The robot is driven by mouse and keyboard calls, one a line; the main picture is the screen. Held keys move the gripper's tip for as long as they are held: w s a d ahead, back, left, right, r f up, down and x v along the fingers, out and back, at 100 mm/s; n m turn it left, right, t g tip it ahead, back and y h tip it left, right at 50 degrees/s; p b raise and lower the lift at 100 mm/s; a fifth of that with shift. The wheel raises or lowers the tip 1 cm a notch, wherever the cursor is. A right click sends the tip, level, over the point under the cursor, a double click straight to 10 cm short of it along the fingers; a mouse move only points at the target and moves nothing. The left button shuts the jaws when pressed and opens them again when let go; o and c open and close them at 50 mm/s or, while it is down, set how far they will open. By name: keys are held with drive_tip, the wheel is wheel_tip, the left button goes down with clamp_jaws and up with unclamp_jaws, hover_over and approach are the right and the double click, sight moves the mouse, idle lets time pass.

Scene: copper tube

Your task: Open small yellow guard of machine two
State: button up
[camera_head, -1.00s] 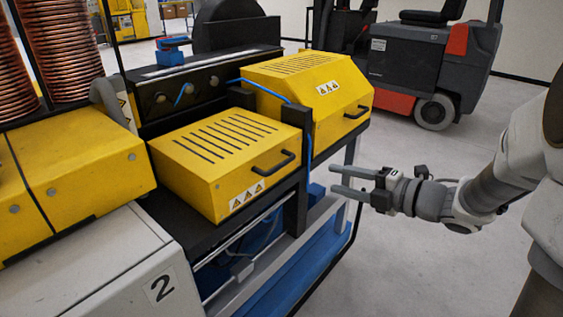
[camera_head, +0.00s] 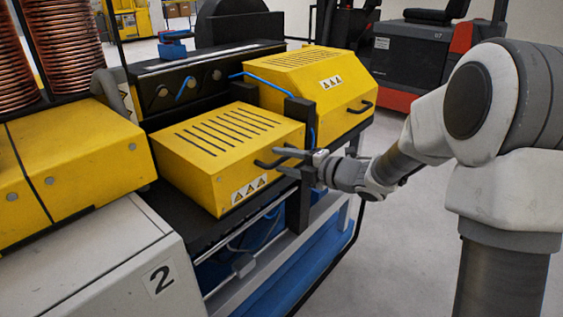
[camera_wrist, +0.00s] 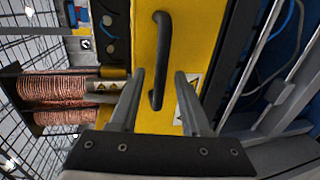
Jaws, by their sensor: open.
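The small yellow guard (camera_head: 215,150) of machine two is a slotted box with warning labels on its front, and it sits closed. Its black handle (camera_head: 268,164) is on the front face, partly hidden by my gripper in the head view. My gripper (camera_head: 281,161) is open, right at the handle. In the wrist view the handle (camera_wrist: 161,60) runs up and down ahead of the gap between my open fingers (camera_wrist: 158,78); its near end lies between the fingertips. I cannot tell whether a finger touches it.
A larger yellow guard (camera_head: 312,82) with its own handle stands behind and to the right. A black post (camera_head: 299,125) stands close beside my gripper. A white cabinet marked 2 (camera_head: 100,262) is at the lower left. A forklift (camera_head: 425,62) stands behind; the floor to the right is clear.

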drive_tip(key=shift+w+a+f, duration=0.1)
drive_tip(key=shift+w+a, duration=0.2)
drive_tip(key=shift+a, duration=0.05)
drive_tip(key=shift+c, duration=0.2)
clamp_jaws()
idle(1.1)
